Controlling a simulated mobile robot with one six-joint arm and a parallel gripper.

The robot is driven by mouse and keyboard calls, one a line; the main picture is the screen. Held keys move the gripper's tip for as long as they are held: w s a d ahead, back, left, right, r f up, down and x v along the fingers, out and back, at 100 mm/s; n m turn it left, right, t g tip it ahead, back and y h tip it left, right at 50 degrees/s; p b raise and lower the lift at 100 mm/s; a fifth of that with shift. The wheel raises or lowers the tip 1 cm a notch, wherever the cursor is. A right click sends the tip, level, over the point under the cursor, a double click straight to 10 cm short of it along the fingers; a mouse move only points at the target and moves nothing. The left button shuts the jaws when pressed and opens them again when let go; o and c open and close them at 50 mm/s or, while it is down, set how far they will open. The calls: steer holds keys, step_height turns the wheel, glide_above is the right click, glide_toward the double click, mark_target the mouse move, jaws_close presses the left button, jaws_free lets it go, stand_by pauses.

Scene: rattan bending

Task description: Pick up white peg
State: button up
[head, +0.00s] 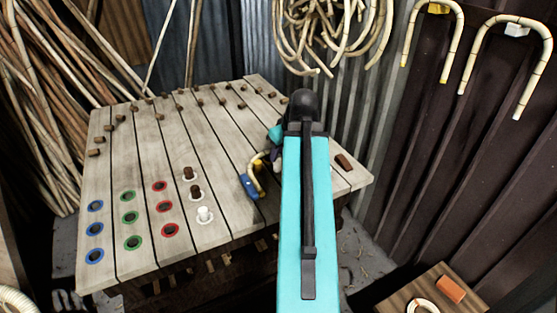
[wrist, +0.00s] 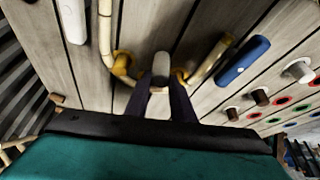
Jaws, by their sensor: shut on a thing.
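My gripper (wrist: 165,92) is shut on a pale grey-white peg (wrist: 161,66), whose rounded end shows beyond the fingertips in the wrist view. The peg sits in the curve of a bent rattan piece (wrist: 105,35); whether it touches the rattan or the board I cannot tell. Another white peg (head: 204,214) stands upright on the slatted board (head: 235,215), in front of two brown pegs (head: 191,182). It also shows at the right of the wrist view (wrist: 298,70).
A blue block (head: 249,186) and a white block (wrist: 72,20) lie on either side of the bent rattan. Yellow pieces (wrist: 123,64) touch the rattan. Blue, green and red ringed holes (head: 130,217) fill the board's left part. Hooked canes (head: 510,25) hang at the right wall.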

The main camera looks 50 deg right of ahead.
steer(key=shift+s+a+f+b, duration=0.2)
steer(key=shift+s+b, duration=0.15)
steer(key=shift+b, duration=2.2)
steer(key=shift+s+a+b, duration=0.1)
steer(key=shift+s+b, duration=0.1)
steer(key=shift+b, duration=0.65)
steer(key=shift+s+a+b, duration=0.2)
steer(key=shift+s+b, duration=0.05)
steer(key=shift+b, duration=0.75)
steer(key=shift+s+a+r+b, duration=0.1)
steer(key=shift+b, duration=0.45)
steer(key=s, duration=0.1)
steer(key=s+a, duration=0.1)
steer(key=shift+s+a+r, duration=0.25)
steer(key=shift+s+a, duration=0.1)
steer(key=shift+s, duration=0.05)
steer(key=shift+s+f+b, duration=0.1)
steer(key=shift+s+b, duration=0.05)
steer(key=shift+b, duration=0.2)
steer(key=shift+s+a+r+b, duration=0.25)
steer(key=shift+s+a+b, duration=0.3)
steer(key=shift+s+b, duration=0.3)
steer(key=shift+w+r, duration=0.1)
